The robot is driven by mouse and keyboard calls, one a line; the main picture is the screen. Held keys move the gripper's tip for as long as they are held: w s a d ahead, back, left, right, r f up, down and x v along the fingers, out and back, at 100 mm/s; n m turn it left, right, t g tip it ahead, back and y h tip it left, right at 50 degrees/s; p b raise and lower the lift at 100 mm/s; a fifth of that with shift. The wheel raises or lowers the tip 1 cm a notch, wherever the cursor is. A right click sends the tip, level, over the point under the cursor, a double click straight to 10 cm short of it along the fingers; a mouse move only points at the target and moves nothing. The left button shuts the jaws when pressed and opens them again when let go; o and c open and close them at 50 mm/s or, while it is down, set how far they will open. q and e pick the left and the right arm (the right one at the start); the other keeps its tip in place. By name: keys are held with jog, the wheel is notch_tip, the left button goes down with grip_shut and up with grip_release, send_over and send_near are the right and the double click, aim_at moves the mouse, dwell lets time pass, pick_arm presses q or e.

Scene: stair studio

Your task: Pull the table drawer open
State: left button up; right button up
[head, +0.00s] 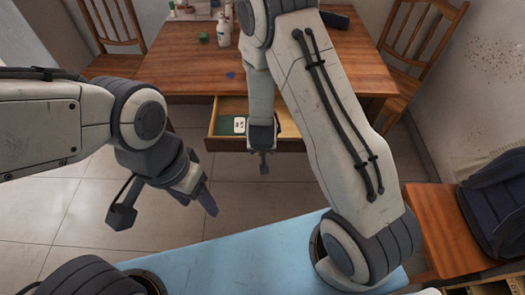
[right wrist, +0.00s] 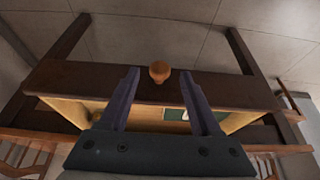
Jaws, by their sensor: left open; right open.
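The table drawer (head: 224,128) stands partly pulled out from the wooden table (head: 180,62); its inside shows, with a green item and a small white item in it. In the right wrist view the dark drawer front (right wrist: 85,82) carries a round wooden knob (right wrist: 159,72). My right gripper (head: 264,167) is open at the drawer front. In its wrist view the knob shows between the two fingertips, with a gap on each side. In the head view the right arm hides the knob and part of the drawer. My left gripper (head: 165,209) is open and empty, left of the drawer.
A white bottle (head: 223,30) and a green block (head: 204,37) stand on the table. Wooden chairs (head: 112,22) are at both sides. A blue surface (head: 235,252) lies in front. A dark blue bag (head: 495,205) rests on a chair at right. Tiled floor is clear at left.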

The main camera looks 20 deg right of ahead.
jog(key=p+v, duration=0.2)
jog(key=v, duration=0.6)
jog(key=shift+s, duration=0.15)
jog(key=shift+a+r, duration=0.1)
jog(key=shift+r, duration=0.1)
jog(key=s+a+r+n+g+y+p, duration=0.15)
jog(key=s+a+r+n+y, duration=0.35)
jog(key=s+a+r, duration=0.55)
jog(key=s+d+r+n+g+h, duration=0.2)
jog(key=s+r+n, duration=0.3)
jog(key=s+r, duration=0.5)
jog(key=shift+s+d+r+n+g+h, duration=0.25)
jog(key=shift+s+r+n+g+h, duration=0.05)
jog(key=shift+s+g+h, duration=0.1)
jog(key=shift+d, duration=0.1)
